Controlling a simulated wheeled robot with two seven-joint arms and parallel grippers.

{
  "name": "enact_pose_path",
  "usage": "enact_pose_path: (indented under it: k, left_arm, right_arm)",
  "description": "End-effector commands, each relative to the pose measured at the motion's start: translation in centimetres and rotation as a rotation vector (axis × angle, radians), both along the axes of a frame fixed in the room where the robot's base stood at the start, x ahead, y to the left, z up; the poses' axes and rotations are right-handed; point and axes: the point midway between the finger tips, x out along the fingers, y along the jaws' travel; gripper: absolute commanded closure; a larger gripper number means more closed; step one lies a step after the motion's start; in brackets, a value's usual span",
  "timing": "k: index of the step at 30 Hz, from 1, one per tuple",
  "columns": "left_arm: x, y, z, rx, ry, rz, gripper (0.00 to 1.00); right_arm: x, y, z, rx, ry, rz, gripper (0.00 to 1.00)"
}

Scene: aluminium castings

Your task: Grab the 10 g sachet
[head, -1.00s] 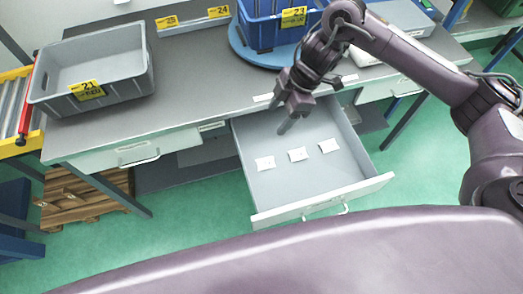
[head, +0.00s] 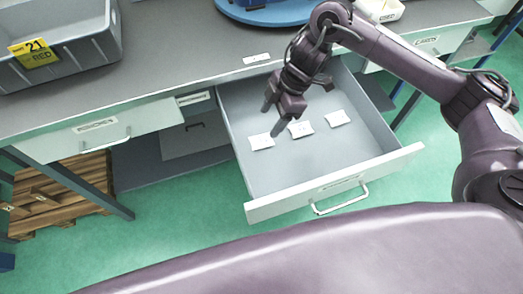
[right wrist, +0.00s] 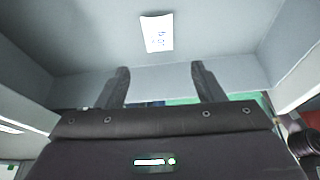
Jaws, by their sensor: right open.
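Three small white sachets lie in a row on the floor of the open drawer (head: 300,170): a left one (head: 261,141), a middle one (head: 300,129) and a right one (head: 337,118). Their print is too small to read in the head view. My right gripper (head: 272,118) is open and empty over the drawer, above the left and middle sachets, and partly covers the middle one. In the right wrist view one sachet (right wrist: 157,33) with turned, hard-to-read print lies beyond the open fingers (right wrist: 160,72). I cannot tell which one. My left gripper is out of view.
The drawer's front panel (head: 335,182) and side walls enclose the sachets. The grey worktop (head: 170,60) lies above and behind. A grey bin (head: 70,50) labelled 21 stands at the left, and a blue turntable (head: 270,12) at the back.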

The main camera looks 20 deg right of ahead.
Motion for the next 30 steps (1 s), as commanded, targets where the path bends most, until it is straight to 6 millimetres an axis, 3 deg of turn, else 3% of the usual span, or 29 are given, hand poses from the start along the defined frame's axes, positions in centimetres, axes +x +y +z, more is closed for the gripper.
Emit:
enact_pose_path:
  k: [1, 6, 21, 30]
  left_arm:
    - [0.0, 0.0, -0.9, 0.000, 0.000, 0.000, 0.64]
    - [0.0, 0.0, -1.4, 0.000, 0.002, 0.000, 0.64]
    - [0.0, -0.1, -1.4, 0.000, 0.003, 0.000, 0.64]
    - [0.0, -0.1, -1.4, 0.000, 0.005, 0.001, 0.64]
  right_arm:
    - [0.0, 0.0, -0.9, 0.001, -0.001, 0.000, 0.38]
    - [0.0, 0.6, -2.3, 0.003, 0.002, 0.002, 0.38]
    - [0.1, 2.4, -8.0, 0.000, 0.002, 0.001, 0.38]
    - [0.2, 2.5, -8.3, 0.000, -0.001, 0.000, 0.41]
